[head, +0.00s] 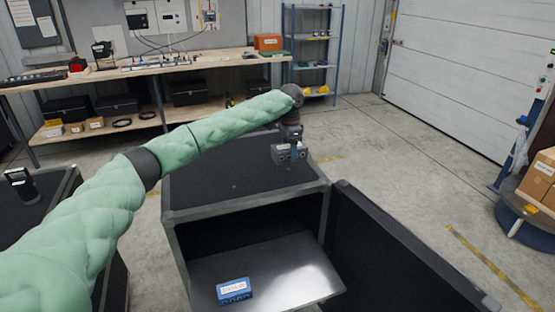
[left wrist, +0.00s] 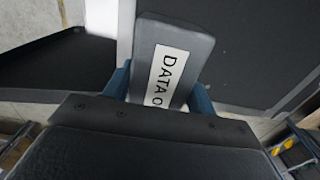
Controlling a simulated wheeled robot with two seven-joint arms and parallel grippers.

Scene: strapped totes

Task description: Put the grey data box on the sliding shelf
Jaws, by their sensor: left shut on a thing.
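The grey data box (left wrist: 176,28) fills the middle of the left wrist view, with a white label partly reading "DATA". My left gripper (head: 292,152) is shut on it, with blue fingers on both sides. In the head view, the gripper is above the top of a black case (head: 240,185), and the held box is hard to make out. The sliding shelf (head: 290,270) is a grey plate extending from the case's open front, below and nearer than the gripper. A blue labelled box (head: 234,291) sits on its front left. My right gripper is not in view.
The case's open door (head: 400,260) stands to the right of the shelf. A dark labelled object (head: 20,183) stands on another black case at left. A workbench (head: 180,65) and a blue rack (head: 315,50) are behind. The shelf's middle and right are bare.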

